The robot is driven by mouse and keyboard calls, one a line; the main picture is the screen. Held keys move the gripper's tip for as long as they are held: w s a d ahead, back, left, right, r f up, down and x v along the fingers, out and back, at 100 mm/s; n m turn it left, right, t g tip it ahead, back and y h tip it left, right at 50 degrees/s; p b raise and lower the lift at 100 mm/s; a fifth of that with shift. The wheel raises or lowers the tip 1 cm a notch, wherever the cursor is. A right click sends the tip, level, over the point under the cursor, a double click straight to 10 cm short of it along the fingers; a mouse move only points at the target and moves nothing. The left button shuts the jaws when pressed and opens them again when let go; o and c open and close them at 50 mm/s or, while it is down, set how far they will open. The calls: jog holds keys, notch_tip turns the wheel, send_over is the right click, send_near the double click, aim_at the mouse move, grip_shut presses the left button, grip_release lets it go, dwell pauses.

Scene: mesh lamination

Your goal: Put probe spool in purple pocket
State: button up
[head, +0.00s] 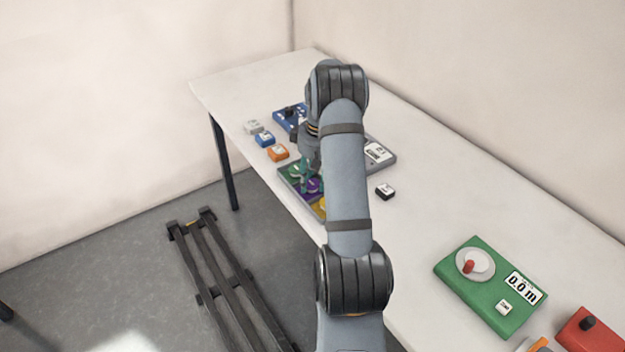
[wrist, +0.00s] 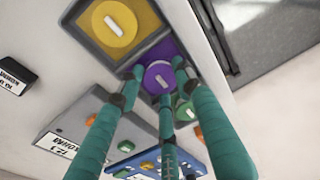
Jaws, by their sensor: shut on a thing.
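My gripper (wrist: 160,80) has teal fingers, and they are closed around a purple round spool (wrist: 157,77) with a white bar on its top. The purple pocket (wrist: 167,50) shows around and beside the spool, between the yellow and green pockets. I cannot tell whether the spool rests on the pocket's floor or is held just above it. In the head view, my gripper (head: 309,178) is at the pocket tray, with purple (head: 316,187) at its fingertips and my arm hiding part of the tray.
A yellow disc (wrist: 115,24) sits in a yellow pocket beside the purple one. A green disc (wrist: 184,111) lies on the other side. Blue (head: 265,139), orange (head: 278,152) and white (head: 253,127) blocks stand left of the tray. A green box (head: 490,286) stands nearer on the table.

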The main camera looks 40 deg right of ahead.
jog(key=shift+f, duration=0.2)
jog(key=o, duration=1)
jog(key=shift+r, duration=0.1)
jog(key=r, duration=0.8)
jog(key=s+r, duration=0.1)
jog(key=r, duration=0.3)
jog(key=shift+s+d+r+p, duration=0.1)
jog(key=shift+d+r+p, duration=0.05)
jog(key=shift+p, duration=0.2)
